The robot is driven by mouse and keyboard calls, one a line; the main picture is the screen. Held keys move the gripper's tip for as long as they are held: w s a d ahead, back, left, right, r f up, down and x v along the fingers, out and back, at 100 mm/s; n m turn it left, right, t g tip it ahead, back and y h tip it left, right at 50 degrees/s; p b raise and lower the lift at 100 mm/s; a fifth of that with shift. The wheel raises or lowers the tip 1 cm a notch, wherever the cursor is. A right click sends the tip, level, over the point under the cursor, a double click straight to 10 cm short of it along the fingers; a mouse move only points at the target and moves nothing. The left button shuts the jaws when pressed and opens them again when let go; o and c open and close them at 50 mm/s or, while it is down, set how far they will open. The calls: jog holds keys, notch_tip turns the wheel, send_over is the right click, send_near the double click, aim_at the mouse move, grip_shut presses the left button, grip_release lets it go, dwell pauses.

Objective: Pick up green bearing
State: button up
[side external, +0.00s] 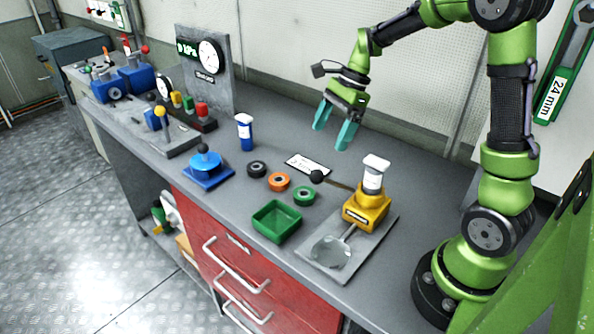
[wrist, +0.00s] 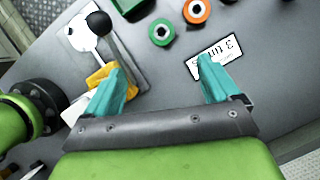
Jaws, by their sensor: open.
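The green bearing (side external: 303,196) is a small ring lying flat on the grey bench, beside the orange bearing (side external: 278,182). In the wrist view the green bearing (wrist: 161,32) is near the top middle, beyond my fingertips and roughly between their lines. My gripper (side external: 333,136) is open and empty, with two teal fingers, held above the bench behind the bearings. In the wrist view my gripper (wrist: 160,75) has its fingers wide apart, with only bench between them.
A black bearing (side external: 257,169) lies left of the orange one. A green tray (side external: 277,221) is in front. A yellow press (side external: 367,207) with a black-knobbed lever stands right. A white label (side external: 309,164) lies behind. A blue bottle (side external: 245,132) stands at the left.

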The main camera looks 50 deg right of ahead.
send_over(304, 193)
jog(key=s+d, duration=0.1)
jog(key=d, duration=0.1)
notch_tip(304, 193, down, 11)
jog(key=shift+s+d+r, duration=0.1)
jog(key=shift+r, duration=0.1)
jog(key=shift+x, duration=2.7)
jog(key=shift+d, duration=0.1)
jog(key=c, duration=1.2)
